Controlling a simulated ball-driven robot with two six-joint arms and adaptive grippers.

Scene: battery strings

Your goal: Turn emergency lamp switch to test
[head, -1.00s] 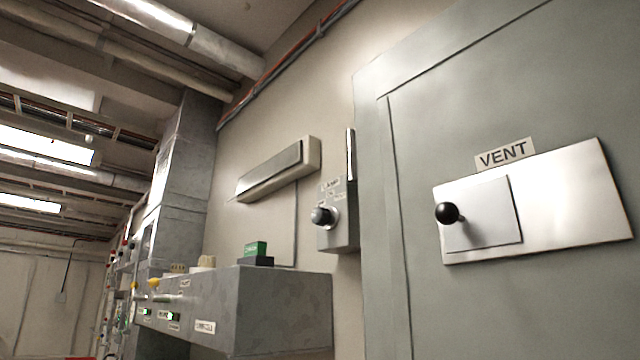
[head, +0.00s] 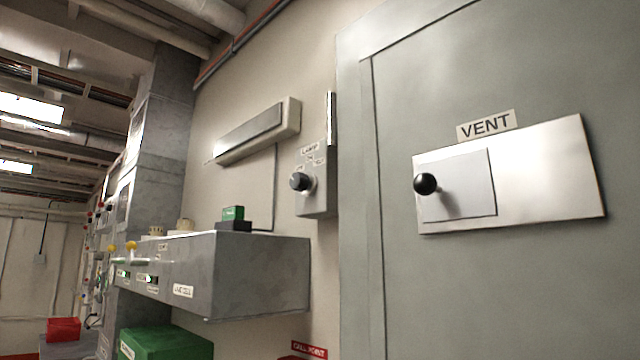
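The lamp switch is a grey wall box (head: 317,190) with a dark round knob (head: 300,181) on its front. A small label above it seems to read LAMP; the smaller position marks around the knob are too small to read surely. A long lamp fixture (head: 258,131) is on the wall to the left of the box, with a cable running down from it. Neither of my grippers is in the head view.
A grey cabinet panel at right carries a VENT plate (head: 545,170) with a black ball lever (head: 425,183). A grey box shelf (head: 260,275) juts from the wall below the switch, with a green block (head: 233,213) on top. A green case (head: 165,343) and red box (head: 63,329) are lower left.

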